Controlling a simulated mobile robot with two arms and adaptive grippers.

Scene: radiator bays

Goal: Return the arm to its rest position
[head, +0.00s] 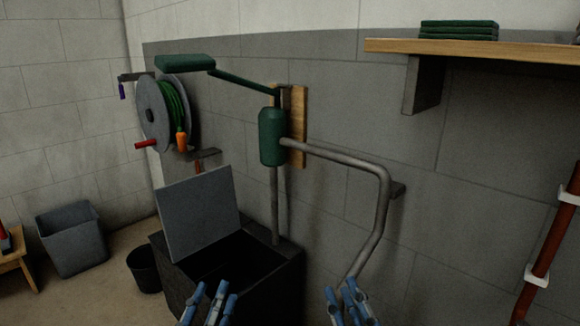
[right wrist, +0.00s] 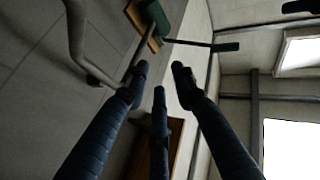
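My left gripper (head: 212,288) is at the bottom of the head view, in front of the dark open box. Its blue fingers stand apart with nothing between them. My right gripper (head: 346,291) is at the bottom, right of the left one, overlapping the lower end of the grey bent pipe (head: 381,205) in the picture. In the right wrist view its fingers (right wrist: 160,75) are spread and empty. Most of both arms is outside the head view.
A green hand pump (head: 272,137) with a long handle (head: 185,63) is on the wall board. A dark box (head: 270,274) with a raised lid (head: 199,212) stands below. A hose reel (head: 153,112), grey bin (head: 71,238) and bucket (head: 144,268) are left; a shelf (head: 470,48) and red pipe (head: 552,232) right.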

